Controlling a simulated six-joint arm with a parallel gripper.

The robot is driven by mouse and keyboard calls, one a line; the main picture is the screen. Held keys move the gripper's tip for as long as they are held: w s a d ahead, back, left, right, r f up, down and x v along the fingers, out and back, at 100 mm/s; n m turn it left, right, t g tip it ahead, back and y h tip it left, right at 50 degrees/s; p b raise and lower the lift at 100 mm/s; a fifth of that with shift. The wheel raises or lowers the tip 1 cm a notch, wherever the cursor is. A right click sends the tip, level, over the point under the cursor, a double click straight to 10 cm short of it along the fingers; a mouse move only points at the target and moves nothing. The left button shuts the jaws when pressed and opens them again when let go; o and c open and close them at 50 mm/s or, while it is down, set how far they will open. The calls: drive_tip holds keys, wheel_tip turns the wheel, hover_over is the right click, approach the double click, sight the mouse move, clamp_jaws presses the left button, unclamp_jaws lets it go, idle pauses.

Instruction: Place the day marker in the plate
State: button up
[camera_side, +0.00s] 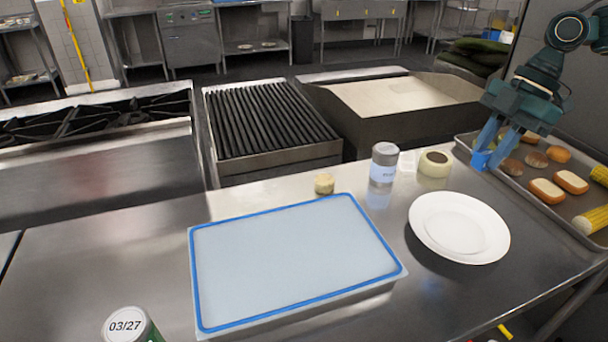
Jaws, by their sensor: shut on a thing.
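My gripper (487,156) is at the upper right, over the near left edge of the metal tray. Its blue fingers point down and are shut on a small blue piece (481,160), which I take to be the day marker. Its shape is partly hidden by the fingers, and I cannot tell if it touches the tray edge. The white round plate (459,227) lies empty on the steel counter, nearer the camera and slightly left of my gripper.
The metal tray (543,208) holds buns, patties and corn. A grey-lidded jar (384,163) and a cream roll (435,164) stand behind the plate. A blue-rimmed board (290,255), a small pale piece (324,184) and a can marked 03/27 (127,325) are to the left.

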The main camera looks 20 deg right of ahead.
sight(452, 232)
wheel_tip(452, 232, down, 16)
drive_tip(key=shift+r, duration=0.2)
idle(0.7)
drive_tip(key=shift+f, duration=0.15)
drive_tip(key=o, duration=1)
drive_tip(key=v, duration=1.2)
